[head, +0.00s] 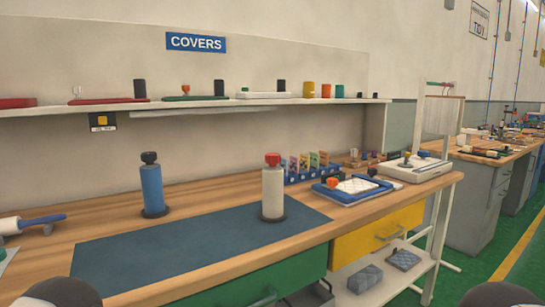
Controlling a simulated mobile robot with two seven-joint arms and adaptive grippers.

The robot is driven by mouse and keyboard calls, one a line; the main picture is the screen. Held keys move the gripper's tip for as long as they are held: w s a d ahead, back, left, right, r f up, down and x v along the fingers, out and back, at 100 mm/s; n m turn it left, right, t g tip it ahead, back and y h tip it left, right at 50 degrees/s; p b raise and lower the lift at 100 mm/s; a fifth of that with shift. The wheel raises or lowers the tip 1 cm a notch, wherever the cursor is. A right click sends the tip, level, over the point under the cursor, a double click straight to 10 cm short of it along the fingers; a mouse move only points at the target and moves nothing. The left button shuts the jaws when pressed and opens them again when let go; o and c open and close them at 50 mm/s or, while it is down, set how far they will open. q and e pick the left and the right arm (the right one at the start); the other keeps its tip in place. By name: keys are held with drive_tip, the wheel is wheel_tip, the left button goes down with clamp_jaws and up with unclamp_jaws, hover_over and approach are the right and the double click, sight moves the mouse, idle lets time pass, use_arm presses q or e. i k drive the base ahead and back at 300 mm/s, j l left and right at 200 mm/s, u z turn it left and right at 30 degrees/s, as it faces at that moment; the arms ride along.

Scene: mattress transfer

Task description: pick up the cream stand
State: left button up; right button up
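The cream stand (272,192) is an upright cream cylinder on a dark round base, with a red knob on top. It stands on the right part of the dark blue mat (190,245) on the wooden workbench, close to the mat's back edge. Nothing touches or holds it. Neither of my grippers can be made out. Dark rounded shapes are cut off at the bottom edge, and I cannot tell what they are.
A blue stand (152,188) with a black knob is upright at the mat's back left. A blue-and-white tray (325,190) and a row of coloured pieces in a blue rack (292,179) lie right of the cream stand. A shelf (190,106) runs above. The mat's front is clear.

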sight(272, 211)
drive_tip(key=i+l+u, duration=0.45)
drive_tip(key=l, duration=0.25)
drive_tip(key=i+l+u, duration=0.25)
drive_tip(key=i+l, duration=0.1)
drive_tip(key=l, duration=0.05)
